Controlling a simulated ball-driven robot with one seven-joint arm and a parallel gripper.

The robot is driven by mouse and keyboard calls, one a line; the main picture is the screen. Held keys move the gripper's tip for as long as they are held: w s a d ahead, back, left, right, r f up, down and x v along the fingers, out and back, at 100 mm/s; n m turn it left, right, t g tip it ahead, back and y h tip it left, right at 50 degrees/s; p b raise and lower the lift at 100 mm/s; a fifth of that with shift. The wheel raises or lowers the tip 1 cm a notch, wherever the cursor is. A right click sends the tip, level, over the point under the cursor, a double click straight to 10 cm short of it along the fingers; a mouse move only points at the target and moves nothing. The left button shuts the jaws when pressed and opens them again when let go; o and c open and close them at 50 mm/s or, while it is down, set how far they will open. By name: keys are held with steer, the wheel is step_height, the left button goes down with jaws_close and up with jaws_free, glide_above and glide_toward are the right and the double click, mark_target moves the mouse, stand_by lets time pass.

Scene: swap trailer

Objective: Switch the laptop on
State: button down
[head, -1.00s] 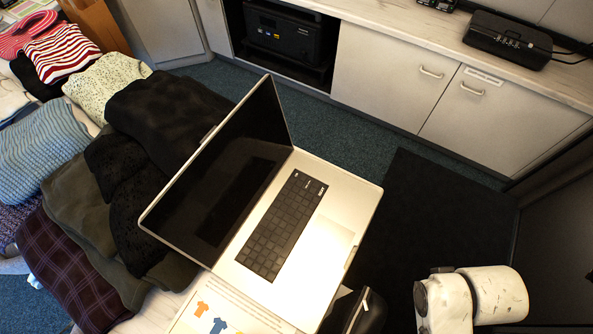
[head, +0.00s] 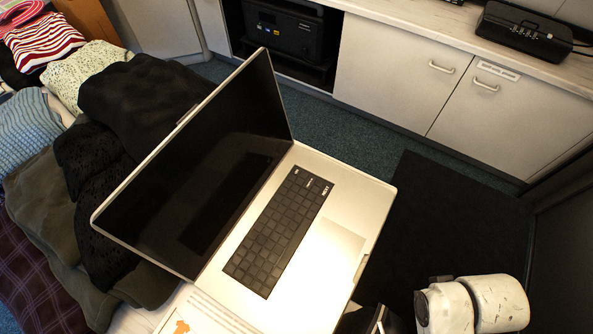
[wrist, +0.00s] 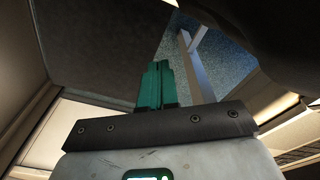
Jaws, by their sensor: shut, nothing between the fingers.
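An open laptop (head: 345,238) sits in the middle of the head view, with a black keyboard (head: 280,231) on its silver deck. Its screen (head: 215,175) is tilted up and dark. In the wrist view my gripper (wrist: 157,72) shows two teal fingers pressed together, with nothing held. The wrist view shows no laptop. In the head view part of my white arm shows at the lower right, to the right of the laptop and apart from it. The gripper's fingers are not visible there.
Folded clothes, among them a black garment (head: 140,95), lie to the left behind the screen. White cabinets (head: 400,75) carry a black box (head: 525,32). A dark floor mat (head: 430,225) lies clear to the right.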

steer(key=shift+r, duration=0.1)
steer(key=w+a+r+n+t+y+p, duration=0.1)
steer(key=w+a+r+t+p, duration=0.1)
steer(key=w+r+p, duration=0.65)
steer(key=w+a+r+t+p, duration=0.2)
steer(key=w+r+p, duration=0.3)
steer(key=r+p, duration=0.55)
steer(key=n+y+b, duration=0.2)
steer(key=n+y, duration=0.1)
steer(key=y, duration=0.4)
glide_above(297, 172)
step_height(297, 172, down, 4)
steer(key=shift+d+g, duration=0.3)
steer(key=shift+d, duration=0.1)
step_height(297, 172, down, 9)
steer(key=b, duration=0.7)
steer(key=shift+r, duration=0.1)
